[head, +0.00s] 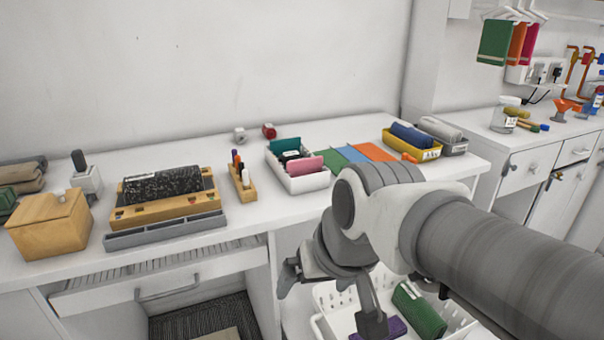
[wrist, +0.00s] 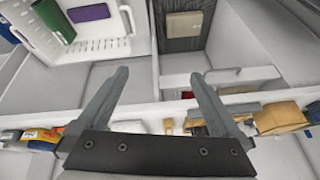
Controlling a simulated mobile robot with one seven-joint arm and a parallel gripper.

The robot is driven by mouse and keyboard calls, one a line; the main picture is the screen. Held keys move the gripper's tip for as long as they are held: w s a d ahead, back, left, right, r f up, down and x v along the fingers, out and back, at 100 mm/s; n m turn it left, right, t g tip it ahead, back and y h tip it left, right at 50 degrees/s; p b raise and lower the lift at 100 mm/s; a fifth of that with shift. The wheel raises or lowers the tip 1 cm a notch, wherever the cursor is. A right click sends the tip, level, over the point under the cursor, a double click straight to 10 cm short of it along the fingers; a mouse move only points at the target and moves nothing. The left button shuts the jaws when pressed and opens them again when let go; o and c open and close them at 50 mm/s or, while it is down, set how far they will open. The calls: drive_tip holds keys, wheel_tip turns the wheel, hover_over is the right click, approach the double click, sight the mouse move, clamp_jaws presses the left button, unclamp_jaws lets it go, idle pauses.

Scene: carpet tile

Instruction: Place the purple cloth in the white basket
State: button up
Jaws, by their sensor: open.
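The white basket (head: 459,318) stands low in front of the counter, partly hidden by my arm; its slotted wall also shows at the top left of the wrist view (wrist: 98,46). The purple cloth (head: 392,328) lies inside the basket, partly covered by my gripper finger in the head view. It shows as a flat purple piece in the wrist view (wrist: 88,13). A green rolled cloth (head: 420,310) lies beside it in the basket. My gripper (wrist: 158,75) is open and empty, its fingers apart, with the basket beyond and left of it in the wrist view.
The white counter holds a wooden box (head: 48,226), a wooden tray with a dark roll (head: 166,212), a pen holder (head: 243,184), a white bin (head: 304,181) and a yellow bin (head: 420,150). A drawer (head: 160,286) stands partly open below the counter's left part.

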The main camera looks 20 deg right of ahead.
drive_tip(key=s, duration=0.1)
drive_tip(key=s+r+n, duration=0.1)
drive_tip(key=shift+s+d+h, duration=0.2)
drive_tip(key=shift+s+h, duration=0.2)
wheel_tip(320, 180, up, 17)
drive_tip(key=p, duration=1.7)
drive_tip(key=shift+r, duration=0.2)
